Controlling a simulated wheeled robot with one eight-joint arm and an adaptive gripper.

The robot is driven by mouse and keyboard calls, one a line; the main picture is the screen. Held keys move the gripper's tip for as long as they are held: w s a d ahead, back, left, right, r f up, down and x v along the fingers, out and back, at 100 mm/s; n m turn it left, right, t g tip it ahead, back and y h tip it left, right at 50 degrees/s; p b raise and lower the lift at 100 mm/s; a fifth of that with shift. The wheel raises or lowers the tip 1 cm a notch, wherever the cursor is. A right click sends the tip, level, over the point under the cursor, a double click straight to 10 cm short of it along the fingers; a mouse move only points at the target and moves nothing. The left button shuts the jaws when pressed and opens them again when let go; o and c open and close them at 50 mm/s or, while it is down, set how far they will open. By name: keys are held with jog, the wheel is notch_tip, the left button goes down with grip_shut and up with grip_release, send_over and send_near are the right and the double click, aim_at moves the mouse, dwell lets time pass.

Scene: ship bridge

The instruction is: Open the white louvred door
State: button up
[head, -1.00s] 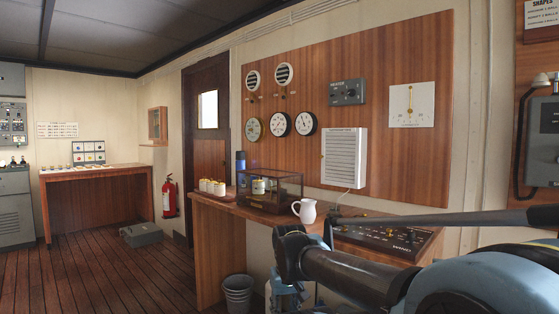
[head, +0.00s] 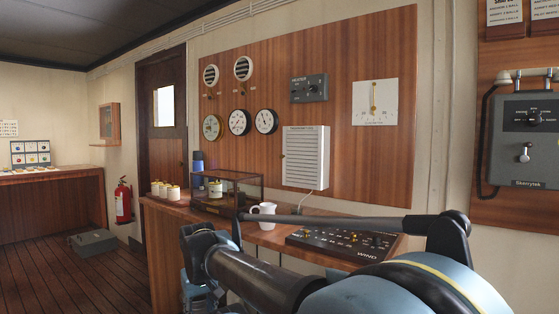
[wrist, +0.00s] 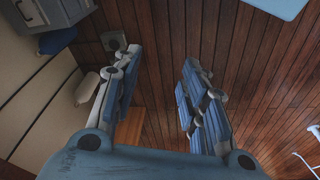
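The white louvred door (head: 305,157) is the front of a small white box on the wooden wall panel, right of the gauges, above the counter. It looks closed. The wrist view does not show it. My gripper (wrist: 160,62) points down at the plank floor in the wrist view. Its two blue-grey fingers are apart, with only floor between them. In the head view my arm crosses the lower right, and my gripper is largely hidden behind it, low and away from the door.
A wooden counter (head: 160,220) runs below the panel. On it are a glass case (head: 242,188), a white mug (head: 264,208), several small jars and a black control console (head: 340,242). A grey case (head: 92,242) lies on the floor. The floor at left is mostly clear.

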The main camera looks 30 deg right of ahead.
aim_at(281, 157)
jog(key=w+d+r+n+t+h, duration=0.2)
jog(key=w+d+r+n+h, duration=0.75)
jog(key=w+d+r, duration=0.9)
jog(key=w+d+r+n+t+h, duration=0.2)
jog(key=w+d+r+n+h, duration=0.5)
jog(key=w+d+r+n, duration=0.8)
jog(key=w+d+r, duration=0.1)
jog(key=w+d, duration=0.2)
jog(key=d, duration=0.3)
jog(key=w+d+r+m, duration=0.1)
jog(key=w+d+r, duration=0.1)
jog(key=d, duration=0.4)
jog(key=w+d+r+m, duration=0.1)
jog(key=w+d, duration=0.2)
jog(key=d, duration=0.4)
jog(key=shift+w+r+m+t, duration=0.25)
jog(key=shift+w+t, duration=0.05)
jog(key=shift+w, duration=0.05)
jog(key=shift+a, duration=0.1)
grip_shut()
